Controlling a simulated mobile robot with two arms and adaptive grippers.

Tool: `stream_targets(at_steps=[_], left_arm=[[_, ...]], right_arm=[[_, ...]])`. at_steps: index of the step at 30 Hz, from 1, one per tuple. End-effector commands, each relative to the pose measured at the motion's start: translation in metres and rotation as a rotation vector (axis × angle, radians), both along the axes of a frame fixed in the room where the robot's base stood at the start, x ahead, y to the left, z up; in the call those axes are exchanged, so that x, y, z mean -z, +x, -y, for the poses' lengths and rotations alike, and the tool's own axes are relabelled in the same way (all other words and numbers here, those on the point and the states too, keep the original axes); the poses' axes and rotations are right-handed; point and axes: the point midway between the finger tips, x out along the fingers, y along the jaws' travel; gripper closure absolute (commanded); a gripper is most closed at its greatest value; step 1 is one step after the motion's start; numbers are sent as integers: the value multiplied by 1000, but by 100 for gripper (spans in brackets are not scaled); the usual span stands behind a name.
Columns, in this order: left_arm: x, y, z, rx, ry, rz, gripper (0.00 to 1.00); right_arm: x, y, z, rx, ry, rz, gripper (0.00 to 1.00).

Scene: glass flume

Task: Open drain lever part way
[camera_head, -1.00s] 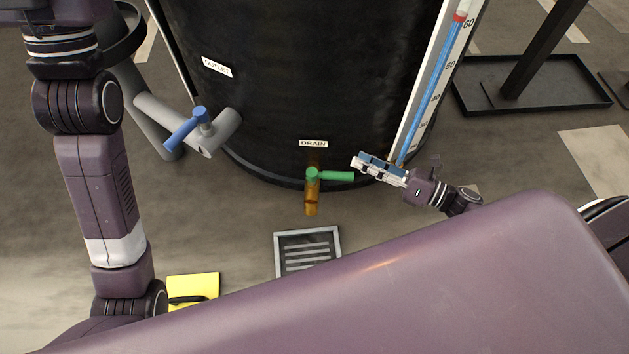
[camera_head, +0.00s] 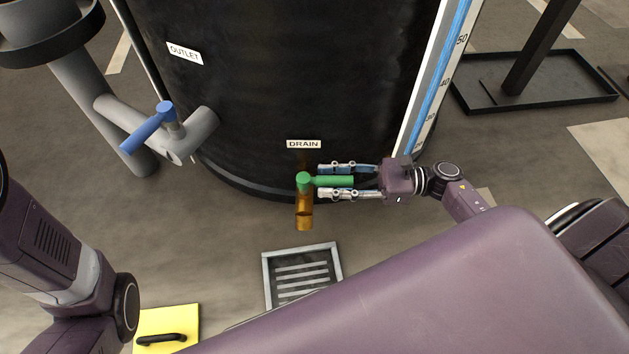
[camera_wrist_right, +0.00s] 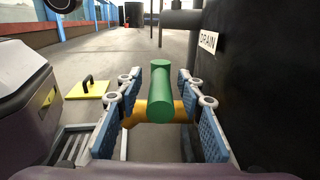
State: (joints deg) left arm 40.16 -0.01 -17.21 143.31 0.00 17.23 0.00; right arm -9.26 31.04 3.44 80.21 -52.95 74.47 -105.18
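The green drain lever (camera_head: 333,181) sits on a brass drain valve (camera_head: 304,213) low on the black tank, under the DRAIN label (camera_head: 304,144). The lever points right in the head view, across the valve outlet. My right gripper (camera_head: 340,181) is open, with one finger on each side of the lever. In the right wrist view the green lever (camera_wrist_right: 160,90) stands between the blue finger pads, with gaps on both sides. My left arm shows at the left of the head view, but its gripper is out of view.
A floor grate (camera_head: 302,275) lies below the drain. A blue outlet lever (camera_head: 148,131) on a grey pipe is at the left. A level gauge (camera_head: 436,75) runs up the tank's right side. A yellow plate with a black handle (camera_head: 168,328) lies on the floor.

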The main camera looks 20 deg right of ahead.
Motion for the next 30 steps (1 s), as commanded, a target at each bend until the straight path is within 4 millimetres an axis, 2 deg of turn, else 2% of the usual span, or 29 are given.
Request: stream_targets(at_steps=[3, 7, 17, 27, 30], left_arm=[[9, 1, 0, 0, 0, -1, 56], [12, 1, 0, 0, 0, -2, 56], [12, 0, 0, 0, 0, -1, 56], [12, 1, 0, -1, 1, -1, 56], [12, 1, 0, -1, 1, -1, 56]], right_arm=[[2, 8, -17, -2, 1, 3, 65], [1, 13, -29, 0, 2, 1, 65], [0, 16, -33, 2, 0, -1, 65], [0, 15, -33, 1, 1, -2, 100], [0, 15, -33, 1, 1, -2, 100]])
